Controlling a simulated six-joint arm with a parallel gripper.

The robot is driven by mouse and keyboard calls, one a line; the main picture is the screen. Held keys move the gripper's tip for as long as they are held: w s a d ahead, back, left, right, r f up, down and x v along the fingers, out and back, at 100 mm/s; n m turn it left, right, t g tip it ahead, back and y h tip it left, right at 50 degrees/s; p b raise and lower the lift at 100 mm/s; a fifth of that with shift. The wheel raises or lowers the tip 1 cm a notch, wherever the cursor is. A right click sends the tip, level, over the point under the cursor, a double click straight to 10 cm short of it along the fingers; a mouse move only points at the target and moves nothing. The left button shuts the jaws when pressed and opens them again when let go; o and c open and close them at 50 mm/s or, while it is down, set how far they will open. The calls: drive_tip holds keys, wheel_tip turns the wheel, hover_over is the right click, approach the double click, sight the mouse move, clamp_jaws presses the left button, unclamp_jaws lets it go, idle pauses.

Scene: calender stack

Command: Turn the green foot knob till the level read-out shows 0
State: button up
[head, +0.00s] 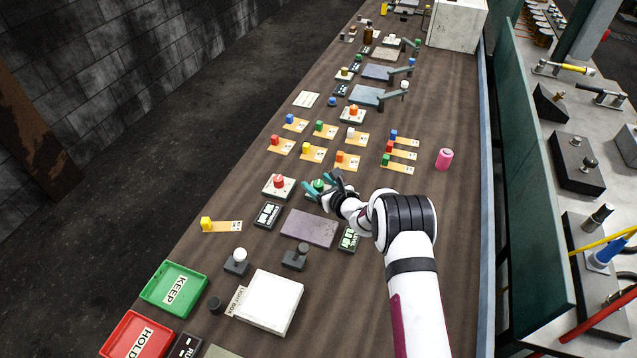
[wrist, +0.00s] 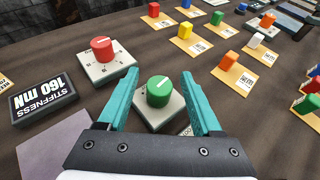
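The green foot knob (wrist: 158,91) stands on a pale square base in the wrist view, with a white mark on its top. It also shows in the head view (head: 318,185), partly covered by my gripper. My gripper (wrist: 160,74) is open, with one teal finger on each side of the green knob. I cannot tell whether either finger touches it. A dark box with a lit green display (head: 348,239) is beside the purple-grey plate in the head view. Its figures are too small to read, and I cannot tell whether it is the level read-out.
A red knob (wrist: 103,50) on its own base is left of the green one. A stiffness display (wrist: 45,97) reads 160 mN. Several coloured blocks on orange cards, such as a yellow one (wrist: 185,31), lie beyond. A pink cylinder (head: 444,159) stands to the right.

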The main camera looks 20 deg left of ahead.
drive_tip(key=shift+d, duration=0.1)
drive_tip(key=v, duration=1.5)
drive_tip(key=shift+s+d+r, duration=0.15)
drive_tip(key=shift+s, duration=0.2)
